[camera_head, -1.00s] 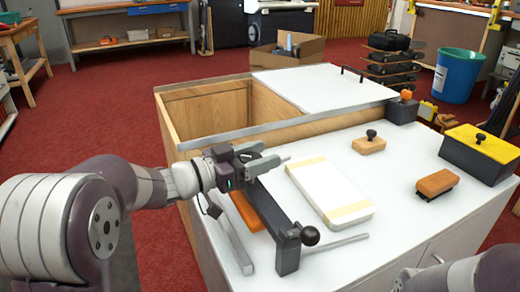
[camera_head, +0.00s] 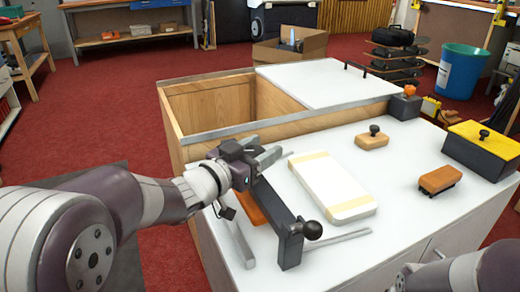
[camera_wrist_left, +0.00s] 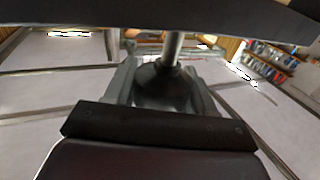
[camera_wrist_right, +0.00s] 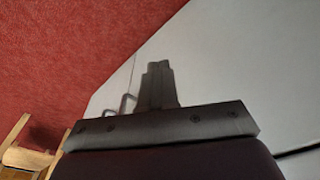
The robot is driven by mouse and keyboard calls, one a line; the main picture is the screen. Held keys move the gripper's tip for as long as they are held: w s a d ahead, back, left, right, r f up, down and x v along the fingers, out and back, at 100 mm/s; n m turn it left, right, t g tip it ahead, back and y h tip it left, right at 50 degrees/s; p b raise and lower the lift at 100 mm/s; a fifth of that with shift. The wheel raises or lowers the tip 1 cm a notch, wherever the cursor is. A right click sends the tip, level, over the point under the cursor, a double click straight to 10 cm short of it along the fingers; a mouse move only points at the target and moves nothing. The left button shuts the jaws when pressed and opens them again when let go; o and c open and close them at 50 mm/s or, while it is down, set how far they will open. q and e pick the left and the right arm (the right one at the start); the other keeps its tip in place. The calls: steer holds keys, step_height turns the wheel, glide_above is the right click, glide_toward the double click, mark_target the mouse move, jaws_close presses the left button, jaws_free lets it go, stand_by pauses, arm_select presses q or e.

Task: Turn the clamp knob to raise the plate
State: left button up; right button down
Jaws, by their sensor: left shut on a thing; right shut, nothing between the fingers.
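My left gripper (camera_head: 266,156) is at the far end of a dark clamp beam (camera_head: 276,212). In the left wrist view its fingers are shut on a dark round knob (camera_wrist_left: 162,86), with a metal shaft (camera_wrist_left: 173,48) running from it toward a dark bar (camera_wrist_left: 160,14). In the head view the gripper mostly hides this knob. An orange-brown plate (camera_head: 249,209) shows partly under the beam; its height is hard to tell. My right gripper (camera_wrist_right: 158,84) is shut and empty in the right wrist view, beside the white bench.
A black ball (camera_head: 312,230) and a metal rod (camera_head: 342,238) are at the beam's near end. A white block with tan bands (camera_head: 335,184) lies to the right. Wooden-topped blocks (camera_head: 372,138) and a yellow-lidded box (camera_head: 483,150) stand farther right on the white bench top.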

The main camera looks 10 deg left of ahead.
arm_select(q)
steer(key=shift+f, duration=0.4)
steer(key=o, duration=0.9)
steer(key=shift+o, duration=0.2)
steer(key=shift+r, duration=0.15)
steer(key=shift+s+r, duration=0.1)
steer(key=shift+r, duration=0.05)
steer(key=p+v, duration=0.4)
steer(key=v, duration=0.8)
steer(key=shift+s+p, duration=0.2)
steer(key=shift+p, duration=0.2)
steer(key=shift+a, duration=0.1)
